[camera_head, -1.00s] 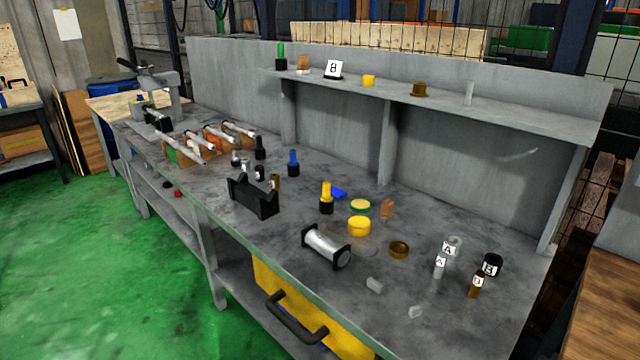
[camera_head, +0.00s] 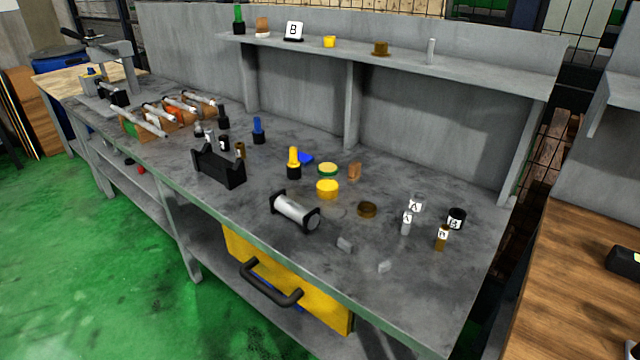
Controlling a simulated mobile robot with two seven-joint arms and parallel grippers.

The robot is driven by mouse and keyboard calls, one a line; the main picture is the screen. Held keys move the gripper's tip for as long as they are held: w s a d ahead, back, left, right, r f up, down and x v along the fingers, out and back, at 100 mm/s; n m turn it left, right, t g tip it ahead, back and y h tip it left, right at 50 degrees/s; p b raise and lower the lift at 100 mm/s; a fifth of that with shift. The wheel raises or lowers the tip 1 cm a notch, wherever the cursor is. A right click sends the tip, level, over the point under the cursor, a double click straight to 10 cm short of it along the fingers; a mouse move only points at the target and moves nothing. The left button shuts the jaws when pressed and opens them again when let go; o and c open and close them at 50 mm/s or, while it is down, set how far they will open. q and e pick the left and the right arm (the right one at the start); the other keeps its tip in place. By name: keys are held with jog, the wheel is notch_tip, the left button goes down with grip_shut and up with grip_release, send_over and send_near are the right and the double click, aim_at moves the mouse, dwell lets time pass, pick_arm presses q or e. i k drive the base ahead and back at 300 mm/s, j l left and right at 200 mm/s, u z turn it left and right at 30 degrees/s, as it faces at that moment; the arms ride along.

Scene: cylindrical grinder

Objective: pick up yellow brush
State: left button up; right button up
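A yellow brush (camera_head: 293,163) with a yellow upper part and a black lower part stands upright on the grey workbench (camera_head: 400,280), near the middle. A blue flat piece lies right behind it, and a yellow round container stands in front of it to the right. Similar brushes show elsewhere: a blue one (camera_head: 258,131) and a black one (camera_head: 223,117) to the left on the bench, and a green one (camera_head: 239,19) on the shelf. Neither of my grippers is in view.
A black V-shaped holder (camera_head: 218,166), a metal cylinder with black ends (camera_head: 295,211), a yellow container (camera_head: 327,189) and a brown ring (camera_head: 367,209) stand around the brush. A shelf (camera_head: 400,61) runs behind. A wooden table (camera_head: 580,270) is at the right. Green floor lies at the left.

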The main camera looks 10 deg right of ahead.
aim_at(293, 162)
jog(key=i+j+z, duration=0.1)
jog(key=i+j, duration=0.2)
jog(key=i+j+z, duration=0.1)
jog(key=i+j, duration=0.15)
jog(key=j, duration=0.2)
jog(key=i+j+z, duration=0.1)
jog(key=i+j, duration=0.2)
jog(key=i+j+z, duration=0.1)
jog(key=i+j, duration=0.15)
jog(key=j, duration=0.3)
jog(key=i+j, duration=0.2)
jog(key=j, duration=0.25)
jog(key=i+l+z, duration=0.05)
